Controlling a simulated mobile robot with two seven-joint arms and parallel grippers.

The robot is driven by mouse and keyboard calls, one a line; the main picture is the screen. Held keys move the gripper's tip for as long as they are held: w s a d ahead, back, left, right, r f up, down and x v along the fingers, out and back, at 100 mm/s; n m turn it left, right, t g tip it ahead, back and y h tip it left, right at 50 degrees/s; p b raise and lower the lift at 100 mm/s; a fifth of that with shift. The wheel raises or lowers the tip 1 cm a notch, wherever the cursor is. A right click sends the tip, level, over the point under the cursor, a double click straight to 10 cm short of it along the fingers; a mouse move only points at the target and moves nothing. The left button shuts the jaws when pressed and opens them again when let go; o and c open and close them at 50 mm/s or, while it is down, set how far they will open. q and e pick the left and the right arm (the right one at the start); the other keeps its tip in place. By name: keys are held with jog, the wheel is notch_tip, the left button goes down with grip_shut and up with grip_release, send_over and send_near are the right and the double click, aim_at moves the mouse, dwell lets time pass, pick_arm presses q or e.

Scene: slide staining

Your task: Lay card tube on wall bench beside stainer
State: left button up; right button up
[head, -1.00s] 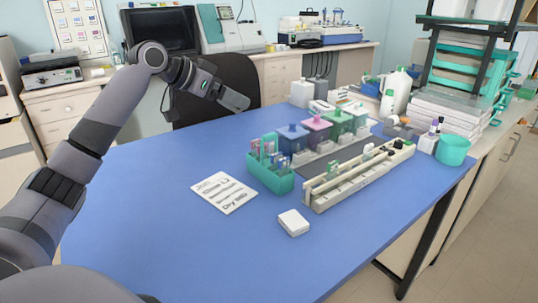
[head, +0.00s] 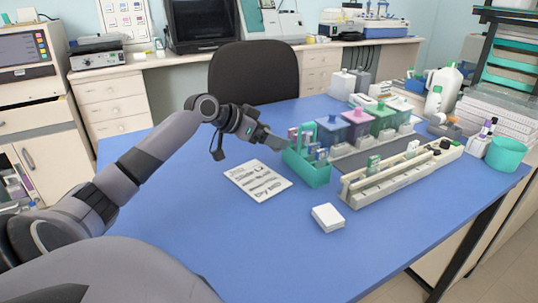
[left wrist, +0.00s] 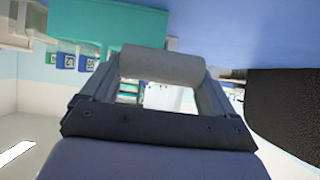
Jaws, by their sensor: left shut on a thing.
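The card tube (left wrist: 162,67) is a pale grey cylinder lying crosswise between the fingertips in the left wrist view. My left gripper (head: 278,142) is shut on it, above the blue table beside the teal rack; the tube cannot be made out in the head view. The wall bench (head: 190,58) is a pale bench with drawers along the back wall, beyond the table. A white and teal machine (head: 270,20) and a blue and white device (head: 355,22) stand on it; I cannot tell which is the stainer. My right gripper is not in view.
The blue table (head: 190,215) holds a teal rack (head: 312,173), a printed card (head: 258,180), a white block (head: 328,217), coloured jars and a long cream rack (head: 395,180). A black chair (head: 253,75) stands between table and bench. A monitor (head: 203,24) is on the bench.

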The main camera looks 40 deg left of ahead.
pick_arm(q)
jog(key=shift+f, duration=2.7)
jog(key=shift+f, duration=0.15)
jog(key=o, duration=0.8)
jog(key=shift+o, duration=0.2)
